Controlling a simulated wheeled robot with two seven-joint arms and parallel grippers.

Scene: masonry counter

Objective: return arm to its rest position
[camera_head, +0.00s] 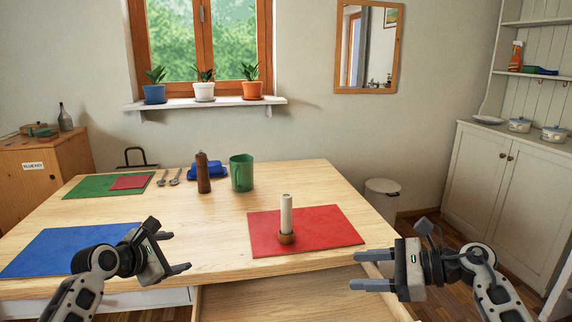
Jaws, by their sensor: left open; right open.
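My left gripper (178,252) is open and empty. It shows over the front left part of the table, at the right edge of the blue mat. My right gripper (356,270) is open and empty at the table's front right edge, to the right of and nearer than the red mat. Its fingers point left. Neither gripper touches any object that I can make out.
The wooden table (220,231) also bears a blue mat (52,250), a green mat (85,187) with a small red one (129,182), two spoons, a brown mill (203,174), a blue butter dish (208,168) and a green mug (242,173). The table's front middle is clear.

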